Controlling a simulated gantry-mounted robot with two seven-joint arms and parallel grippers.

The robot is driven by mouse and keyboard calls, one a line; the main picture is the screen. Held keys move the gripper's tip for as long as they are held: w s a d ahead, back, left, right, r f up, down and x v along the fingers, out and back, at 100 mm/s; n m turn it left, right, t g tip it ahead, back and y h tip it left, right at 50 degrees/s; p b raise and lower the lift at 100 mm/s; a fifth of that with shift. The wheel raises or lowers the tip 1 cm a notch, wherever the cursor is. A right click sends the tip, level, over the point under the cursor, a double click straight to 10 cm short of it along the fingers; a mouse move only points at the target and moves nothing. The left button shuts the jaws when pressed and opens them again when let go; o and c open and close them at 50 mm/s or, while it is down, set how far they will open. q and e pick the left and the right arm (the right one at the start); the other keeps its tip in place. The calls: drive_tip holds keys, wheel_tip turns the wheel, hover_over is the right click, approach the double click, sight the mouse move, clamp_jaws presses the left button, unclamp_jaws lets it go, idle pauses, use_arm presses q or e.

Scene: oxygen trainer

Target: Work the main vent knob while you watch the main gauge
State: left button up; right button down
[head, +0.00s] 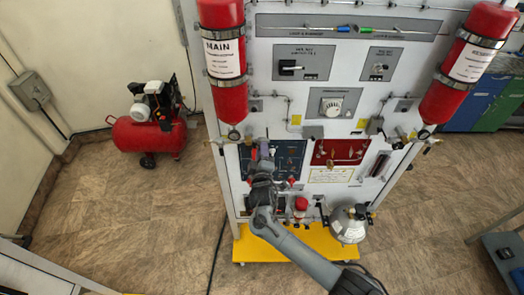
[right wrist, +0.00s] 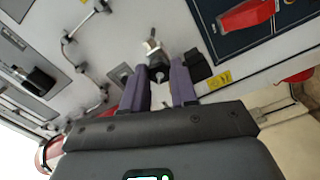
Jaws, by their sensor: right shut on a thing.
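The red MAIN cylinder (head: 224,60) is strapped upright at the left of the panel. The small main gauge (head: 234,134) is under its lower end; its needle is too small to read. My right gripper (head: 264,150) reaches up to the panel just right of that gauge. In the right wrist view its two purple fingers (right wrist: 160,88) are shut on a small dark knob (right wrist: 158,73) on a metal fitting, apparently the main vent knob. The fingers hide part of it, and its turn angle cannot be told. My left gripper is not in view.
The red RESERVE cylinder (head: 468,62) hangs at the panel's right. A dark blue panel (head: 290,156) and a red panel (head: 338,151) are close to my right gripper. A silver tank (head: 349,224) stands low on the yellow base (head: 285,245). A red compressor (head: 149,132) is on the floor at left.

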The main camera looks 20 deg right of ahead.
idle(0.5)
drive_tip(key=c, duration=0.9)
unclamp_jaws()
drive_tip(key=shift+s, duration=0.15)
drive_tip(key=b+v, duration=0.1)
drive_tip(key=v, duration=0.9)
drive_tip(key=shift+s+a, duration=0.15)
drive_tip(key=shift+s, duration=0.1)
